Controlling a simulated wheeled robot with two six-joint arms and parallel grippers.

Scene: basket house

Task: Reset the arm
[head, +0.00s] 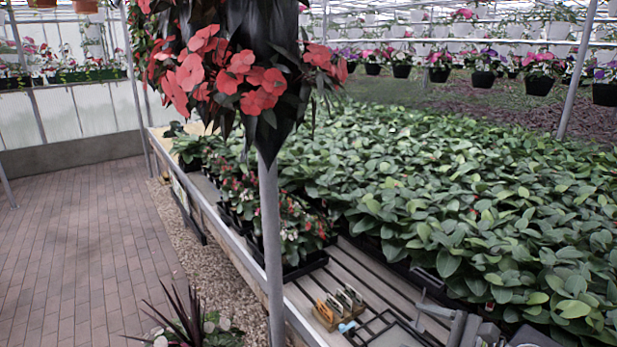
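The task names no object apart from the arm.
A slatted bench (345,262) holds dense green plants (470,200) and trays of red-flowered plants (285,215). A wooden block with upright metal pieces (338,307) sits near its front edge. A post (271,250) and hanging red flowers (225,75) stand in front. The brick path (80,250) is clear.

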